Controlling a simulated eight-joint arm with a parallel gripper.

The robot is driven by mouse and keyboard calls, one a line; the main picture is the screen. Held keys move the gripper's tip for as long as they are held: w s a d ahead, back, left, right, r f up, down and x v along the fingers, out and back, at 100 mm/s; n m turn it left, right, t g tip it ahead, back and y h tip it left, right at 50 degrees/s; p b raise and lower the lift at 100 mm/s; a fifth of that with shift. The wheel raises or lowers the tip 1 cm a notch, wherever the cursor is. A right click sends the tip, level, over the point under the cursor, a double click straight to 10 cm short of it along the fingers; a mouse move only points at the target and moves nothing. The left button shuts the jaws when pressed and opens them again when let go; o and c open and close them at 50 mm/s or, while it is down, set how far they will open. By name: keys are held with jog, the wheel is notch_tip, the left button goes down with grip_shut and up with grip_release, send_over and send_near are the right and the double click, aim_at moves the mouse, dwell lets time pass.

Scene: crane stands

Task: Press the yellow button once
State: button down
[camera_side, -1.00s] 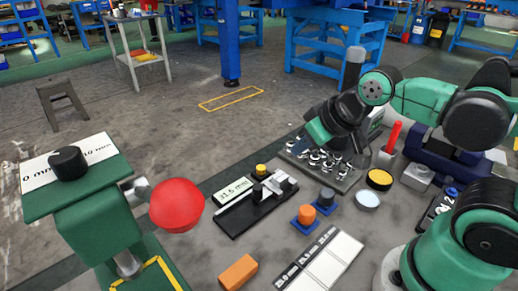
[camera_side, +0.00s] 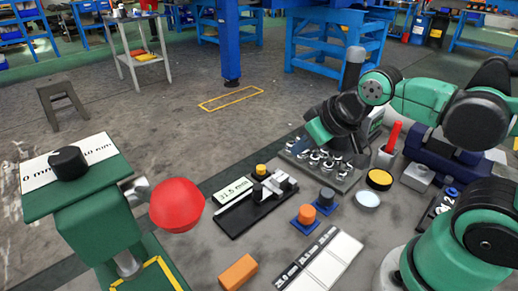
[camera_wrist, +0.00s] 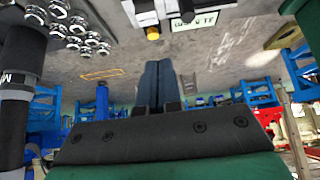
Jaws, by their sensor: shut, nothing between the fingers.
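A small yellow button (camera_side: 261,170) sits at the back of a black gauge (camera_side: 250,205) whose pale display reads about 31.5 mm. In the wrist view a yellow knob (camera_wrist: 152,33) shows beside the upside-down display, apart from my fingers. A wider yellow disc on a black round body (camera_side: 379,179) stands to the right. My gripper (camera_side: 299,146) is above the tray of metal parts, behind and right of the gauge, touching neither yellow piece. In the wrist view my gripper (camera_wrist: 158,65) has its two dark blue fingers together, with nothing between them.
A tray of several shiny metal parts (camera_side: 322,160) lies under my gripper. Orange and dark knobs on blue bases (camera_side: 305,215), an orange block (camera_side: 238,271) and white labelled plates (camera_side: 320,262) lie in front.

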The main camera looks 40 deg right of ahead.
aim_at(263, 170)
jog(key=w+d+m+t+y, duration=0.1)
jog(key=w+m+t, duration=0.1)
jog(key=w+m, duration=0.5)
jog(key=shift+w+d+f+m, duration=0.3)
jog(key=shift+w+f+m, duration=0.1)
jog(key=shift+w, duration=1.6)
jog(key=shift+f, duration=4.35)
jog(key=shift+r, duration=2.5)
